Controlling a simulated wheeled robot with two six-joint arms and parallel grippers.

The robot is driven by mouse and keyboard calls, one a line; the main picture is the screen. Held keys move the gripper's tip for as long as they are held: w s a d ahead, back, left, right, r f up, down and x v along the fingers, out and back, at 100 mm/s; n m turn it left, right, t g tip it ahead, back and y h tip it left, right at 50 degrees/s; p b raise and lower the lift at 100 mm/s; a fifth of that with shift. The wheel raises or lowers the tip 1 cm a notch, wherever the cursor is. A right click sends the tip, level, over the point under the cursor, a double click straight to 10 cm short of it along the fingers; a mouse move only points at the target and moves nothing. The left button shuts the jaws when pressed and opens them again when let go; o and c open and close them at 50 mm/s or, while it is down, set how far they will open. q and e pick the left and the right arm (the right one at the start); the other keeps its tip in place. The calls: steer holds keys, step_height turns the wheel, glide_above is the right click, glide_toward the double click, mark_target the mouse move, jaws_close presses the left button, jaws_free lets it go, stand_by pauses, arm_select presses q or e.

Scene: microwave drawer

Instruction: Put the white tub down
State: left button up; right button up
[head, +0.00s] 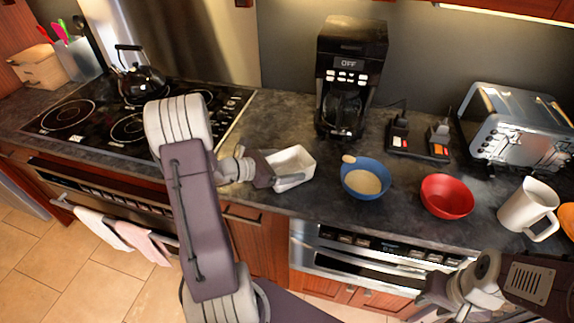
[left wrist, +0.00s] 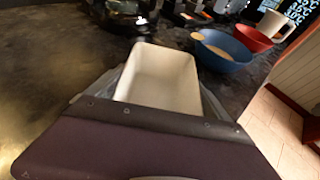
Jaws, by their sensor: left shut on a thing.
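The white tub (head: 292,166) is a small rectangular open container at the counter's front part, between the stove and the blue bowl. My left gripper (head: 270,170) is shut on the tub's left side. In the left wrist view the tub (left wrist: 162,78) sits upright between the fingers and looks empty. I cannot tell whether its base touches the counter (head: 235,140). My right gripper (head: 437,293) is at the lower right, in front of the counter and away from the tub; its fingers are not clear.
Right of the tub stand a blue bowl (head: 366,180) with pale contents, a red bowl (head: 447,197) and a white mug (head: 528,208). A coffee maker (head: 350,75) stands behind, with a toaster (head: 515,125) at right. The stove (head: 130,115) is left. Counter behind the tub is clear.

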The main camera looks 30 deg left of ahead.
arm_select(q)
steer(key=shift+f, duration=0.25)
steer(key=o, duration=1.3)
steer(key=shift+r, duration=0.25)
steer(key=shift+s+a+r, duration=0.15)
steer(key=shift+s, duration=0.05)
steer(key=v, duration=1.1)
steer(key=shift+s+a, duration=0.1)
steer(key=shift+s, duration=0.1)
